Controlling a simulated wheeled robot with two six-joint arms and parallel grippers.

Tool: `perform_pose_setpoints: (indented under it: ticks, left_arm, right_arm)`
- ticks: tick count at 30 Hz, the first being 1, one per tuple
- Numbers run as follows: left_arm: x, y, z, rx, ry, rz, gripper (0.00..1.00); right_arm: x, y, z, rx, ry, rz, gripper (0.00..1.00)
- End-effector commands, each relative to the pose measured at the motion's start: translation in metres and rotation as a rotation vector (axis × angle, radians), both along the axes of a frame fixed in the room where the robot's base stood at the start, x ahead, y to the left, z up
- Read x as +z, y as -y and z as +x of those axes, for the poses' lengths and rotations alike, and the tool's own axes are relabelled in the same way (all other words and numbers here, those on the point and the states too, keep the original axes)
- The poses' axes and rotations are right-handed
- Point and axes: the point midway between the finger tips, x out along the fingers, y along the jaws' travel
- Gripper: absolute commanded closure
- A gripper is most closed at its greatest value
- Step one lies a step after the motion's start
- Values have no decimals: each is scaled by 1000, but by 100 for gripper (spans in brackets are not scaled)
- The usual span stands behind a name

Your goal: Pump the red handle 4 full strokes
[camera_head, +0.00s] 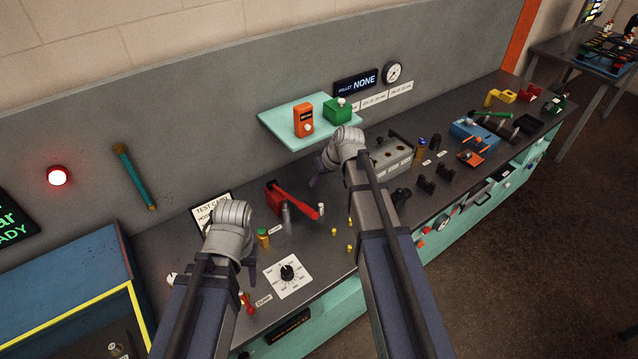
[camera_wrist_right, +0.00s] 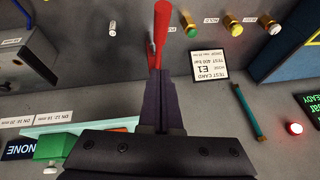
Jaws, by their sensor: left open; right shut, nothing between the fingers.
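The red handle (camera_head: 300,204) slopes out from a red pump body (camera_head: 272,192) on the dark bench, its free end low toward the bench front. In the right wrist view the handle (camera_wrist_right: 161,30) shows just past my fingertips; whether they touch it I cannot tell. My right gripper (camera_head: 317,178) is above and to the right of the handle in the head view. Its purple fingers (camera_wrist_right: 160,85) are together in the wrist view, with nothing between them. My left gripper (camera_head: 252,272) is open near the bench front, left of the pump, mostly hidden behind its wrist.
Small coloured fittings stand near the pump. A teal shelf (camera_head: 285,125) with orange and green boxes projects above. A grey block (camera_head: 390,158) stands to the right.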

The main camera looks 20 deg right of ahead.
Motion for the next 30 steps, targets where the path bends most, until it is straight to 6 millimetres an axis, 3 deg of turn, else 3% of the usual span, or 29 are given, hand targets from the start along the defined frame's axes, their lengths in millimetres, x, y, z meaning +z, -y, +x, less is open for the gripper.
perform_pose_setpoints:
  ticks: [1,12,16,21,30]
  left_arm:
    - [-15,0,0,-4,0,1,50]
    - [-67,0,1,-6,3,0,50]
    - [-83,0,1,-5,3,0,50]
    - [-94,0,1,-5,4,0,50]
    - [-93,0,1,-5,4,0,50]
  right_arm:
    - [-15,-2,4,1,0,0,100]
    - [-67,-19,25,0,1,1,100]
    - [-83,-19,13,-1,1,1,100]
    - [-94,-20,7,-1,0,0,100]
    - [-93,-20,7,-1,0,0,100]
